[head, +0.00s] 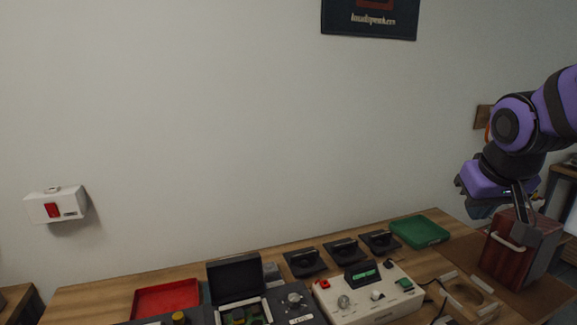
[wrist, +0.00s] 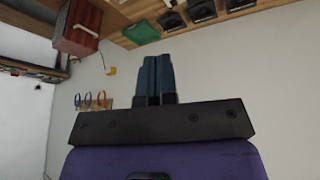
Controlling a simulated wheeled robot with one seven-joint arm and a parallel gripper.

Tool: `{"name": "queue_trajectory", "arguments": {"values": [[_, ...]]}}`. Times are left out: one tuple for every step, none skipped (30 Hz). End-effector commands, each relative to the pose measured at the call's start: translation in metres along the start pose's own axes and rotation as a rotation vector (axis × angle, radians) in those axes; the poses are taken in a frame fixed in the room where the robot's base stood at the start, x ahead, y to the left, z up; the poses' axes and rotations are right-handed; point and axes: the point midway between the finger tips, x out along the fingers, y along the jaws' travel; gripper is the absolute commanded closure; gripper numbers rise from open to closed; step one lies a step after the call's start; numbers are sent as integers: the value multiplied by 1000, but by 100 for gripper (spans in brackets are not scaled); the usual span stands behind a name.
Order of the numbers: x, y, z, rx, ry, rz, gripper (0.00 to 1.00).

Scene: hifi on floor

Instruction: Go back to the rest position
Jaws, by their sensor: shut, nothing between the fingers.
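My gripper (wrist: 158,78) shows in the wrist view with its two dark blue fingers pressed together and nothing between them. In the head view my purple and black arm comes in from the right, and its wrist end hangs beside and above a dark red box (head: 507,250) with a pale handle. The fingertips are hard to make out there. The red box also shows at the upper left of the wrist view (wrist: 76,30). I cannot tell whether my gripper touches it.
The wooden table holds a red tray (head: 167,298), a white device (head: 368,296) with a green display, several black fixtures (head: 341,251) and a green tray (head: 419,232). A white box with a red switch (head: 56,206) is on the wall. The space above the table's left and middle is free.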

Motion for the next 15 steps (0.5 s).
{"name": "queue_trajectory", "arguments": {"values": [[-14,-2,10,-1,9,-6,100],[-21,-2,15,0,11,-10,100],[-30,-3,23,0,11,-16,100],[-37,-3,30,0,11,-22,100],[-43,-3,36,2,12,-28,100],[-51,-4,45,3,13,-38,100],[-57,-4,51,3,13,-46,100],[-62,-4,57,3,15,-54,100],[-68,-4,66,2,14,-64,100],[-72,-5,71,2,14,-72,100],[-76,-5,76,2,13,-81,100],[-80,-5,83,2,14,-91,100],[-83,-5,87,1,13,-98,100],[-86,-5,91,1,14,-104,100],[-88,-5,95,0,12,-110,100]]}}
